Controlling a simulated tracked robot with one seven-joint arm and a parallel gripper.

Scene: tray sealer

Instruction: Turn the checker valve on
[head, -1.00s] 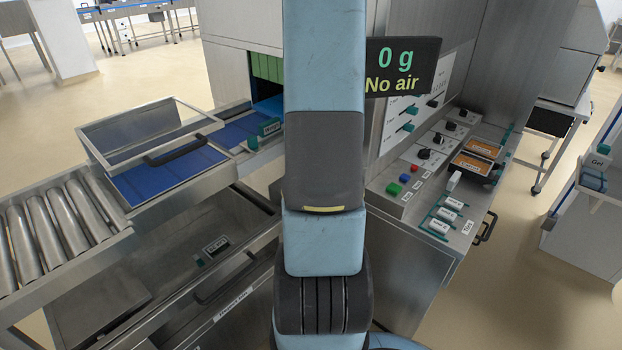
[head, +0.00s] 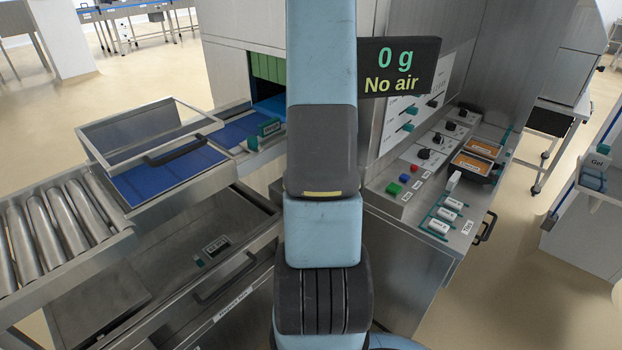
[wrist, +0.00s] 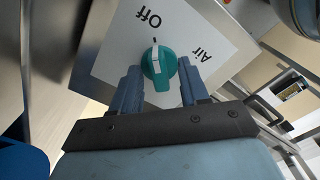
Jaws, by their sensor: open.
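A teal valve knob (wrist: 158,68) sits on a white plate (wrist: 108,58) marked "Off" and "Air" in the wrist view. The knob's white pointer line is toward the small tick by "Off". My gripper (wrist: 160,74) is open, with one blue finger on each side of the knob. I cannot tell whether either finger touches it. A dark display (head: 400,67) in the head view reads "0 g" and "No air". The valve and my gripper do not show in the head view, where my arm fills the middle.
A steel control panel (head: 408,213) with buttons and knobs stands right of my arm. Orange-topped packs (head: 473,164) lie on it. A roller conveyor (head: 60,240) and a framed blue tray bed (head: 165,178) are at the left. Open floor (head: 550,290) shows at the right.

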